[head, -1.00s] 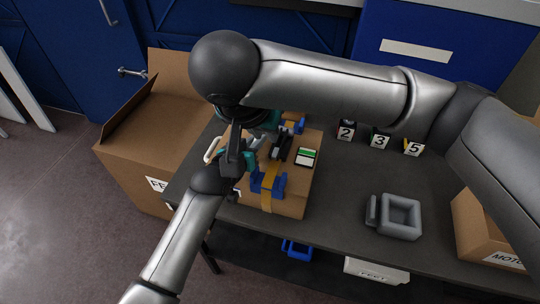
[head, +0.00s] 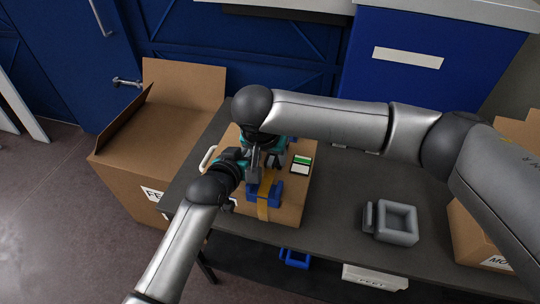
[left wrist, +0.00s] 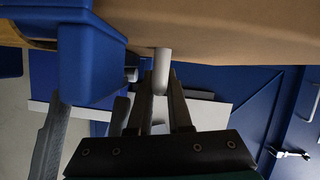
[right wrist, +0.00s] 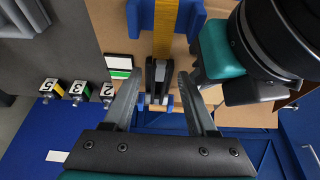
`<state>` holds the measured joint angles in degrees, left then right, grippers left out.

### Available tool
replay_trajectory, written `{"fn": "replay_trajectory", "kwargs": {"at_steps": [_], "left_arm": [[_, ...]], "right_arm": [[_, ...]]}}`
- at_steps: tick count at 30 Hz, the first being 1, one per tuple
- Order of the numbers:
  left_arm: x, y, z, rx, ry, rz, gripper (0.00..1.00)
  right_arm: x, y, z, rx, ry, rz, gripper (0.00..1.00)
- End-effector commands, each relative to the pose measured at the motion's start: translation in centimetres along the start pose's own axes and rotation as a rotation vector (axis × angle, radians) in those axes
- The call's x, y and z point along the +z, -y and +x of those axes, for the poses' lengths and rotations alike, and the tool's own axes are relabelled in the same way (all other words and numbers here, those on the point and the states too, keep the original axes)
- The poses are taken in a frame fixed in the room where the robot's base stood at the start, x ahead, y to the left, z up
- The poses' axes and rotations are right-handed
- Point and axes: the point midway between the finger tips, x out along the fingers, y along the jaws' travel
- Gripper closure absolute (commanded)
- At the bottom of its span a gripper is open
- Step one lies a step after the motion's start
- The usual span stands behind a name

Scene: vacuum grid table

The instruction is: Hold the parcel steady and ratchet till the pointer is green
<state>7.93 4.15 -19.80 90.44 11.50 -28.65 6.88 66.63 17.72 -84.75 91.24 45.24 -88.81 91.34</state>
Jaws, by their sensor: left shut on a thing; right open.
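The brown parcel (head: 290,213) sits on the dark table, with a yellow strap (head: 263,204) and blue corner pieces (head: 276,193) on it. My left gripper (left wrist: 161,88) is shut on a white handle (left wrist: 161,62) at the parcel's side. My right gripper (right wrist: 157,82) is open above the parcel, its fingers on either side of the black ratchet (right wrist: 158,70), which it does not grip. The ratchet is hidden in the head view. A gauge card (head: 301,164) with green and white bands lies on the parcel; its pointer is too small to read.
A grey square tray (head: 367,228) stands right of the parcel on clear tabletop (head: 335,195). Open cardboard boxes stand left (head: 130,170) and right (head: 470,240).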

Motion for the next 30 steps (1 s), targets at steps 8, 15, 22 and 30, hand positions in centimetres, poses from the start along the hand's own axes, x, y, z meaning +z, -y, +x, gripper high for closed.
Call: {"fn": "replay_trajectory", "kwargs": {"at_steps": [8, 15, 22, 30], "left_arm": [[-0.02, -0.01, 0.01, 0.000, 0.000, 0.000, 1.00], [-0.03, -0.01, 0.01, 0.000, -0.001, 0.000, 1.00], [-0.03, -0.01, 0.01, 0.000, -0.001, 0.000, 1.00], [-0.03, -0.01, 0.01, 0.000, -0.001, 0.000, 1.00]], "right_arm": [[0.02, 0.02, 0.51, 0.000, 0.000, -0.001, 0.43], [0.03, 0.02, 0.47, 0.000, 0.000, 0.000, 0.60], [0.03, 0.02, 0.45, 0.000, 0.000, 0.000, 0.86], [0.02, 0.02, 0.44, 0.000, 0.000, 0.000, 1.00]]}}
